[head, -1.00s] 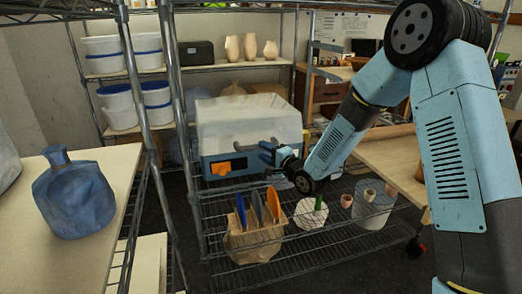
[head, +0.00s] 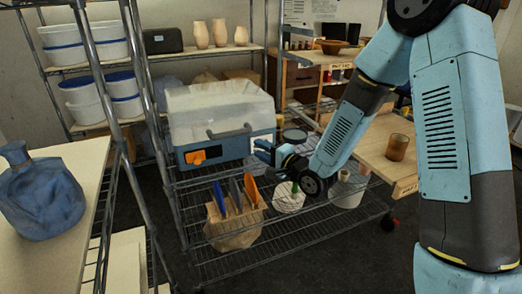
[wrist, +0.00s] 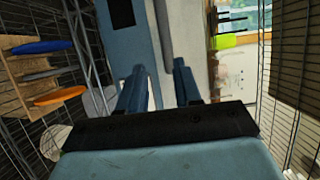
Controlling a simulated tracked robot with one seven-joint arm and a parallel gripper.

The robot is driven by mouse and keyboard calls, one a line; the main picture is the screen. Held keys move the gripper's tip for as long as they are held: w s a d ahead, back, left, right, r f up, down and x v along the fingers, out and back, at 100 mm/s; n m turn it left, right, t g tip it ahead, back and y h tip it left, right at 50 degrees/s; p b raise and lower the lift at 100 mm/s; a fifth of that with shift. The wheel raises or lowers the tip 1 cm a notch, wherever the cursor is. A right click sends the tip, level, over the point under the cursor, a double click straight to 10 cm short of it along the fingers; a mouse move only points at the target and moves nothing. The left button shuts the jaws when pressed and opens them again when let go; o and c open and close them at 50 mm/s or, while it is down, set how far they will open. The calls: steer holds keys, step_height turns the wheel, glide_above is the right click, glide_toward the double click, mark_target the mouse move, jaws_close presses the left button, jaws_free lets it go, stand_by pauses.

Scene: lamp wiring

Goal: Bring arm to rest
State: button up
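My gripper (head: 262,150) is at the end of my blue arm, in the middle of the head view. It is just right of a blue-grey box (head: 225,150) with a clear lid, an orange latch and a handle, on a wire shelf. In the wrist view my gripper (wrist: 155,85) shows two blue fingers spread apart with nothing seen between them; the box's side lies beyond. Whether a finger touches the box I cannot tell.
A holder (head: 235,228) with blue, grey and orange upright pieces stands on the wire shelf (head: 275,235) below my gripper. A white round item (head: 288,200) stands near my wrist. A wooden table (head: 375,160) with a brown cup (head: 397,147) is at right. A blue jug (head: 40,195) stands at left.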

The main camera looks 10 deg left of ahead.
steer(key=s+d+r+n+h, duration=0.15)
steer(key=d+r+h, duration=0.45)
steer(key=d, duration=0.6)
steer(key=s+d+r+n+h, duration=0.1)
steer(key=d+r+n+h, duration=0.2)
steer(key=d+r+h, duration=0.55)
steer(key=s+d+r+n+g, duration=0.1)
steer(key=s+d, duration=0.5)
steer(key=s, duration=0.6)
steer(key=s+d+r+n+g, duration=0.1)
steer(key=s+d+r+g, duration=0.1)
steer(key=s+d, duration=0.5)
steer(key=s+g, duration=0.1)
steer(key=s, duration=0.4)
steer(key=shift+s+d+r+n+g, duration=0.25)
steer(key=shift+r+n+g, duration=0.05)
steer(key=shift+n+g, duration=0.1)
